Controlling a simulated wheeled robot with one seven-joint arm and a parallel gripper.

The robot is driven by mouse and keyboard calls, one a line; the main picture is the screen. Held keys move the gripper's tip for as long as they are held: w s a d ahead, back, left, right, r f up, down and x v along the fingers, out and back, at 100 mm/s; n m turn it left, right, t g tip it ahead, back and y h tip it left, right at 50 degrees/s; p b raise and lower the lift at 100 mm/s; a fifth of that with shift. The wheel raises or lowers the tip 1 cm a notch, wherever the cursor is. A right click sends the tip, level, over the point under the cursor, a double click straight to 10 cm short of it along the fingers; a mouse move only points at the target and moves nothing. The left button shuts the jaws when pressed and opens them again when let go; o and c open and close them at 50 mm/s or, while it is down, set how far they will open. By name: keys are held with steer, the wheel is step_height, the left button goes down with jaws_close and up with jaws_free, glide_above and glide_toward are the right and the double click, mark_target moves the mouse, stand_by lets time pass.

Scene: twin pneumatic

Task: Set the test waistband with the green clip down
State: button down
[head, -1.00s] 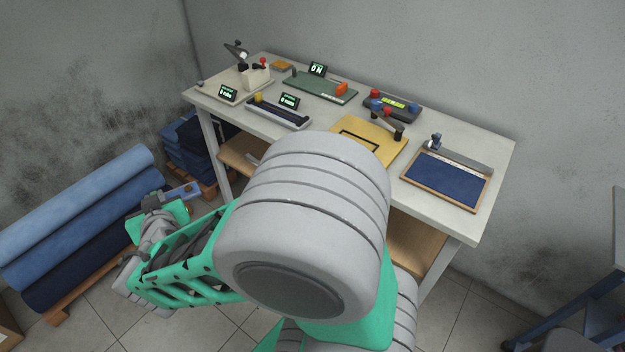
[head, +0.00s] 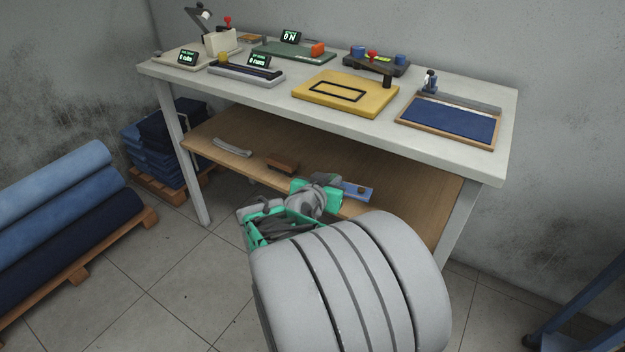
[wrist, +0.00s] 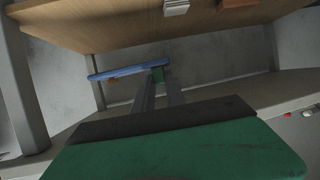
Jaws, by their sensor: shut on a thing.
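My gripper (wrist: 158,92) is shut on the green clip (wrist: 158,75) of the blue test waistband (wrist: 115,73), which runs across in front of the fingers in the wrist view. In the head view the waistband (head: 358,191) shows as a short blue strip just right of my green wrist, by the front edge of the lower wooden shelf (head: 350,155). It is held and looks clear of the shelf. My gripper's fingers and the clip are hidden behind my wrist in the head view.
On the shelf lie a pale grey strip (head: 231,147) and a brown block (head: 283,163). The white tabletop (head: 290,105) above carries a yellow board (head: 345,92), a blue-topped tray (head: 452,118) and several devices. Blue fabric rolls (head: 60,205) lie at the left.

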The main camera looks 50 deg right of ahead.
mark_target(364, 198)
steer(key=s+d+f+b, duration=0.1)
steer(key=s, duration=0.1)
steer(key=s+d+f+m+g+b, duration=0.1)
steer(key=s+d+f, duration=0.1)
steer(key=s+d+f+m+g+b, duration=0.1)
steer(key=s+d+f, duration=0.1)
steer(key=s, duration=0.1)
steer(key=shift+d+f+h, duration=0.1)
steer(key=shift+f+h, duration=0.1)
steer(key=shift+h, duration=0.1)
steer(key=d+f+b, duration=0.1)
steer(key=d+f, duration=0.2)
steer(key=d, duration=0.1)
steer(key=w+d+f+b, duration=0.1)
steer(key=d+f+b, duration=0.1)
steer(key=d+f, duration=0.1)
steer(key=w+d+f+b, duration=0.1)
steer(key=d+f+b, duration=0.1)
steer(key=d, duration=0.3)
steer(key=shift+d+f, duration=0.3)
steer(key=shift+f, duration=0.4)
steer(key=shift+w+f+b, duration=0.1)
steer(key=shift+f+b, duration=0.8)
steer(key=shift+f, duration=0.5)
steer(key=shift+f, duration=0.2)
steer(key=c, duration=1.4)
jaws_free()
